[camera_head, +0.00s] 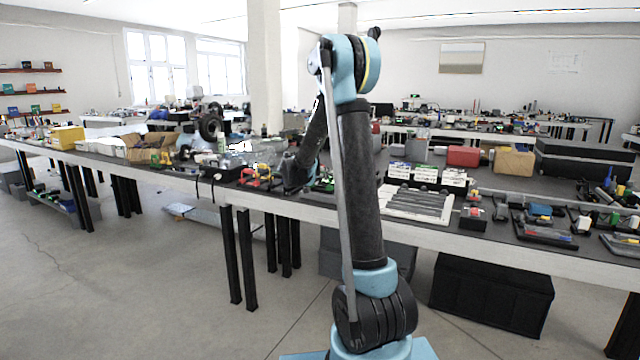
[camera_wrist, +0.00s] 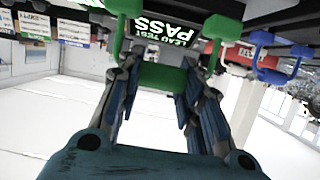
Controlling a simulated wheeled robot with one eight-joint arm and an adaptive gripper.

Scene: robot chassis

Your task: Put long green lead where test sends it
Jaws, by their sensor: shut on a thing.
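In the wrist view, a green lead (camera_wrist: 163,75) lies crosswise between the two fingers of my gripper (camera_wrist: 162,64), which is shut on it. Its green upright parts rise on both sides, the left one (camera_wrist: 122,22) and the right one (camera_wrist: 222,30). Behind it, a black display (camera_wrist: 166,32) appears upside down and reads LEAD TEST PASS in green. A blue lead (camera_wrist: 275,60) is at the right, apart from my gripper. In the head view my arm reaches over the bench, and the fingertips and the held lead cannot be made out.
White labelled boxes (camera_head: 425,173) stand on the long bench (camera_head: 350,215), with a red case (camera_head: 463,156) and a tan box (camera_head: 513,162) behind. The bench is crowded with tools and trays. Labelled boxes (camera_wrist: 35,25) also show at the upper left in the wrist view. The floor is clear before the bench.

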